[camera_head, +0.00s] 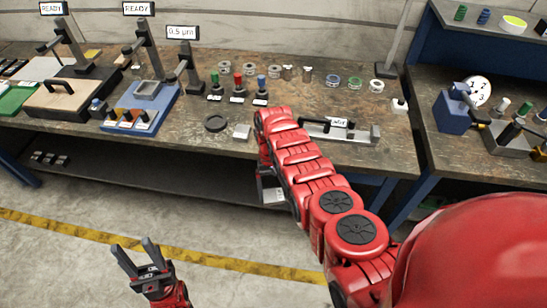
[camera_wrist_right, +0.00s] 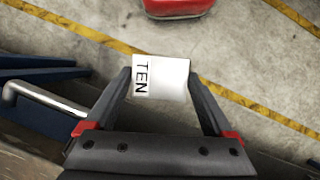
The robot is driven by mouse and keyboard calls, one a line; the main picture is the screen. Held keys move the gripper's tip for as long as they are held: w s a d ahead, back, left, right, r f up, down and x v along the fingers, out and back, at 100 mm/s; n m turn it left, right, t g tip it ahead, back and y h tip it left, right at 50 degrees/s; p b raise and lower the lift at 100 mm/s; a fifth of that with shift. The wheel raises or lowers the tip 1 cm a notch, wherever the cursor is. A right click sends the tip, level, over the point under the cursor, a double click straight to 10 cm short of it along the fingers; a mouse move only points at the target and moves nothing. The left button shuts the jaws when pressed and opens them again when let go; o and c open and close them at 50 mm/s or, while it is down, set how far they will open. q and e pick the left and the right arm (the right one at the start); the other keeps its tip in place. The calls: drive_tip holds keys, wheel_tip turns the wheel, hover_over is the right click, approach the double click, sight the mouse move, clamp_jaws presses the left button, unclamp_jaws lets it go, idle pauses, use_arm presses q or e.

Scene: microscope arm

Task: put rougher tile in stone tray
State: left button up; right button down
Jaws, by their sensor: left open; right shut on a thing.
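A pale square tile (camera_wrist_right: 172,79) with the letters TEN along one side is held between the fingers of my right gripper (camera_wrist_right: 160,76). In the head view the tile (camera_head: 274,196) shows low in front of the bench edge, partly hidden by my right arm. A second pale tile (camera_head: 241,131) lies on the bench near its front edge. My left gripper (camera_head: 136,248) is open and empty above the floor. No stone tray can be told for certain; a grey shallow tray (camera_head: 147,90) sits on a blue base.
The wooden bench (camera_head: 190,128) holds a dark ring (camera_head: 215,123), several coloured-top stamps, round tins and a metal fixture (camera_head: 340,131) with a black handle. Stands with signs rise at the back left. A blue-framed bench (camera_head: 440,155) stands at the right.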

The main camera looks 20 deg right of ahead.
drive_tip(key=shift+s, duration=0.1)
drive_tip(key=shift+n+b, duration=0.3)
drive_tip(key=shift+n, duration=0.4)
